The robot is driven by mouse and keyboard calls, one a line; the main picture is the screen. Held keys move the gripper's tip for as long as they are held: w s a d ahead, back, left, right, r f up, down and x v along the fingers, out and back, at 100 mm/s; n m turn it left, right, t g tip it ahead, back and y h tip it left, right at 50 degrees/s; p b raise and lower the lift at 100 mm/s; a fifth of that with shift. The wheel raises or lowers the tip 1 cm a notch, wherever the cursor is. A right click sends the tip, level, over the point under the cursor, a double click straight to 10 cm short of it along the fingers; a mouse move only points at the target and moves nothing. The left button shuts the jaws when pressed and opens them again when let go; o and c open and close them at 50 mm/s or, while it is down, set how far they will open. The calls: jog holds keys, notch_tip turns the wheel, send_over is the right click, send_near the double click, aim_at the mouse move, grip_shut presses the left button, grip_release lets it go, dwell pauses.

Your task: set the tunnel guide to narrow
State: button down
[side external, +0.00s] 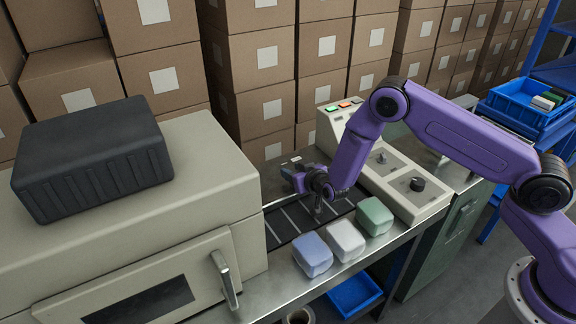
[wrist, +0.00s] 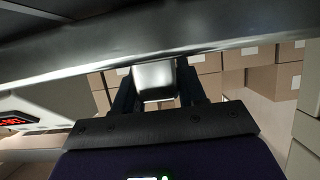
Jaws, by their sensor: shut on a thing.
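My gripper (side external: 292,177) is low over the dark belt (side external: 291,222), beside the machine's end wall. In the wrist view its two dark fingers (wrist: 157,92) stand on either side of a pale metal block (wrist: 155,76) and are shut on it. The block seems to be the grip of the tunnel guide. A thin bright rail (side external: 279,201) runs from the machine toward my gripper and looks like part of the guide. My gripper and wrist hide most of the guide in the side view, so its width setting cannot be read.
Blue (side external: 312,255), white (side external: 346,240) and green (side external: 375,217) packs sit along the table's front edge. A control panel (side external: 395,180) with buttons and knobs stands right of the belt. The beige machine (side external: 215,160) carries a black case (side external: 90,158). Stacked cartons (side external: 262,60) stand behind.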

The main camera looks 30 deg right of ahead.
jog(key=shift+s, duration=0.65)
jog(key=c, duration=0.7)
grip_release()
jog(key=shift+s, duration=0.1)
jog(key=shift+s+r, duration=0.15)
jog(key=shift+s, duration=0.1)
jog(key=shift+v, duration=1)
notch_tip(320, 180, up, 6)
jog(key=shift+s, duration=0.1)
jog(key=shift+r, duration=0.6)
